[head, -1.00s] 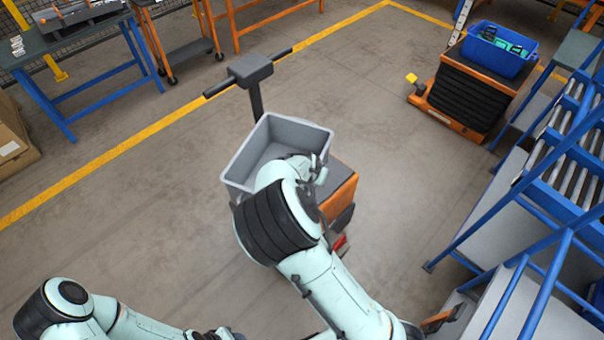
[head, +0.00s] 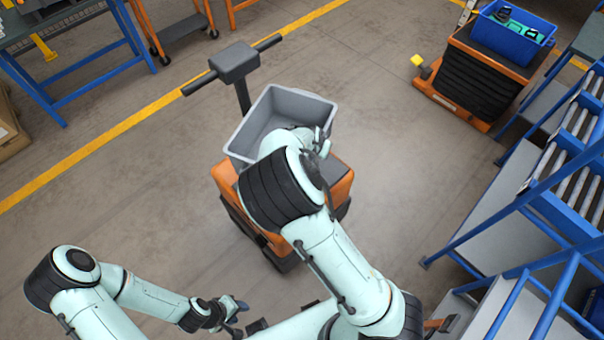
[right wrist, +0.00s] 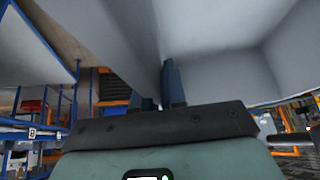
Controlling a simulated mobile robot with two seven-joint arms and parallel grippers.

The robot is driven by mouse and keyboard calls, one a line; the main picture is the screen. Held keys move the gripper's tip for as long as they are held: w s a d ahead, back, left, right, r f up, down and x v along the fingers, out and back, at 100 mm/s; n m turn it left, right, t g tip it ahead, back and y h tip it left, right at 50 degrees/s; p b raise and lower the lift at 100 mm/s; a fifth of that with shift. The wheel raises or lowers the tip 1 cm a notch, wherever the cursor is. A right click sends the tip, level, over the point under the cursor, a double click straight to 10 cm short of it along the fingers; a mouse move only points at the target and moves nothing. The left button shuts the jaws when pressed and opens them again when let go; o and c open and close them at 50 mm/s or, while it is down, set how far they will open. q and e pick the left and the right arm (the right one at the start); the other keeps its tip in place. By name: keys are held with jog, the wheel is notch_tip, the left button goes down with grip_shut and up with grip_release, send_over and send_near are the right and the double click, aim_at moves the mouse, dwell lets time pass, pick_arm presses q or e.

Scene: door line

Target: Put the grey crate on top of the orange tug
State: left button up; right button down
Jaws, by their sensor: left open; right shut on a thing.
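The empty grey crate (head: 249,135) is in the middle of the head view, open side up. My right gripper (head: 322,143) is shut on its near right wall. In the right wrist view, the fingers (right wrist: 170,85) are against the crate's pale grey wall (right wrist: 225,45). The orange tug (head: 340,182) is beneath and nearer than the crate, partly hidden by my right arm. Its dark handle (head: 234,62) stands behind the crate on a post. I cannot tell whether the crate touches the tug. My left gripper (head: 240,314) is open, low in the head view, apart from both.
A blue-framed roller rack (head: 560,160) stands close on the right. Another orange and black cart (head: 480,80) carries a blue bin (head: 513,35) at the back right. A blue-legged bench (head: 60,70) is at the back left. The floor left of the tug is clear.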

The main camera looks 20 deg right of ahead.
pick_arm(q)
jog(key=shift+s+f+b, duration=0.85)
jog(key=shift+s+f, duration=0.05)
jog(key=shift+f, duration=0.25)
jog(key=shift+s+f+b, duration=0.8)
jog(key=shift+s+f, duration=0.1)
jog(key=shift+f, duration=0.25)
pick_arm(e)
notch_tip(320, 180, down, 19)
jog(key=c, duration=1.4)
grip_release()
jog(key=shift+s+f, duration=0.1)
jog(key=shift+o, duration=1.1)
